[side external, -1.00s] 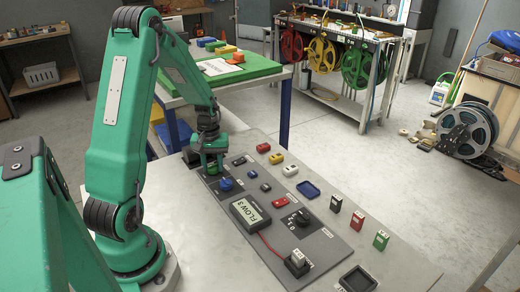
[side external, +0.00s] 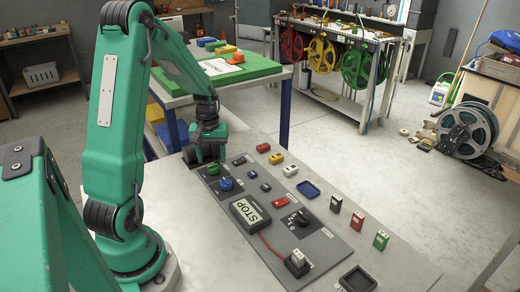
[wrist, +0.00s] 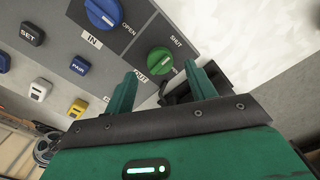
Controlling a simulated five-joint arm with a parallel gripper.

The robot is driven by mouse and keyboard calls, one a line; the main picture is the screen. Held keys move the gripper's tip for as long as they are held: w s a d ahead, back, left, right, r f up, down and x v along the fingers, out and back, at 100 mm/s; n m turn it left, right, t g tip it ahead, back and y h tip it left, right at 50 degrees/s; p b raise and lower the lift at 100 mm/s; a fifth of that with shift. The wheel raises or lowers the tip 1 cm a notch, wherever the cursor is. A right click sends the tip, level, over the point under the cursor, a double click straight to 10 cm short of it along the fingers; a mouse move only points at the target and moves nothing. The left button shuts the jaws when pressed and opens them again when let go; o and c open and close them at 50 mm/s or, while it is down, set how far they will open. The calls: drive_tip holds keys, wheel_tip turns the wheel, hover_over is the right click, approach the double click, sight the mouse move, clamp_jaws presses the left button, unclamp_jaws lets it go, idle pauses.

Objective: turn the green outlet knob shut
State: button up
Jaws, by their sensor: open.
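The green outlet knob (wrist: 159,61) sits on the grey panel (wrist: 150,15), by the word OUT. In the side view the knob (side external: 213,169) stands uncovered just right of my gripper (side external: 195,157). In the wrist view my gripper (wrist: 158,84) has its two green fingers apart, with nothing between them. They are clear of the knob, on its near side. The display (side external: 249,210) reads STOP.
The blue inlet knob (wrist: 103,12) is close to the green one. Buttons such as PAIR (wrist: 79,66) and SET (wrist: 32,33) lie farther left. In the side view a black dial (side external: 299,217) and a red cable (side external: 272,246) are on the panel's near half.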

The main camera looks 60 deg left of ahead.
sight(213, 166)
drive_tip(key=shift+r, duration=2.2)
drive_tip(key=shift+d+r, duration=0.2)
drive_tip(key=s+d+r+m+t, duration=0.2)
drive_tip(key=s+d+r+m, duration=0.2)
drive_tip(key=d+r, duration=0.3)
drive_tip(key=s+d+r+m+t, duration=0.3)
drive_tip(key=d+r+m, duration=0.4)
drive_tip(key=d, duration=1)
drive_tip(key=shift+s+d+r+t, duration=0.3)
drive_tip(key=shift+s, duration=0.35)
